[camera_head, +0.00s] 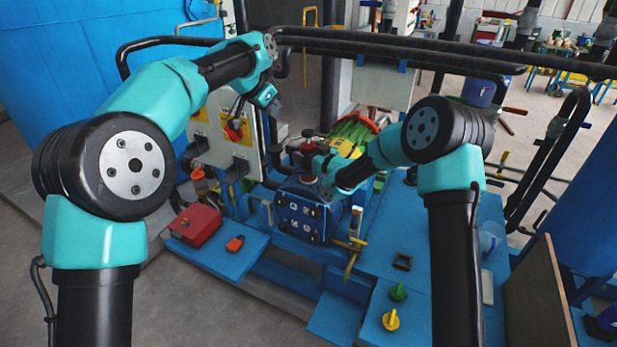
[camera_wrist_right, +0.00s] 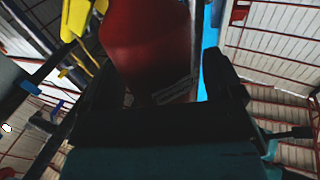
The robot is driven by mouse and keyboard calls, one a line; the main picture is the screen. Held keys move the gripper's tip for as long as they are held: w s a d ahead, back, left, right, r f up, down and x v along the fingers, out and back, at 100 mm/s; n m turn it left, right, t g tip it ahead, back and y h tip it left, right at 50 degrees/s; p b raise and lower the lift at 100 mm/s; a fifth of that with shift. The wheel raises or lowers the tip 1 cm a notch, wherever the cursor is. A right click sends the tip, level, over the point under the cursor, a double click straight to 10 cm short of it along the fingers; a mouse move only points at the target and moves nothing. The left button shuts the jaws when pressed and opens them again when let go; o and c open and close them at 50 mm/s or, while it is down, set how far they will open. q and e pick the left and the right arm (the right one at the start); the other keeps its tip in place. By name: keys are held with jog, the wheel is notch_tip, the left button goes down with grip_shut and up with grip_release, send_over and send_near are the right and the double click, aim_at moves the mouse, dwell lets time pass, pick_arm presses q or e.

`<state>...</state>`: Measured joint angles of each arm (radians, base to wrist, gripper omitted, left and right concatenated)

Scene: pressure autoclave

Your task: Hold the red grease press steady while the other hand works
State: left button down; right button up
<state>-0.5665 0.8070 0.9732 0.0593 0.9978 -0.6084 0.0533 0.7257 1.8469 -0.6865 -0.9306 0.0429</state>
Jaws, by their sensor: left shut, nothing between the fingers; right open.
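The red grease press (camera_head: 308,147) stands behind the blue block with round fittings, near the middle of the head view. Only its upper part shows there. In the right wrist view its red body (camera_wrist_right: 150,40) fills the space between the two dark fingers. My right gripper (camera_head: 317,166) is open and close around the press; I cannot tell whether a finger touches it. My left gripper (camera_head: 238,106) is shut and empty, higher and to the left, in front of the pale panel with yellow labels.
The blue block (camera_head: 305,214) stands below my right gripper. A red box (camera_head: 196,225) and a small orange-red item (camera_head: 235,243) lie on the left blue platform. A green knob (camera_head: 398,292) and a yellow knob (camera_head: 391,320) stand at the front right. Dark pipes (camera_head: 400,45) cross behind.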

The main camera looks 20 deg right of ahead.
jog(key=shift+s, duration=0.1)
jog(key=v, duration=1.2)
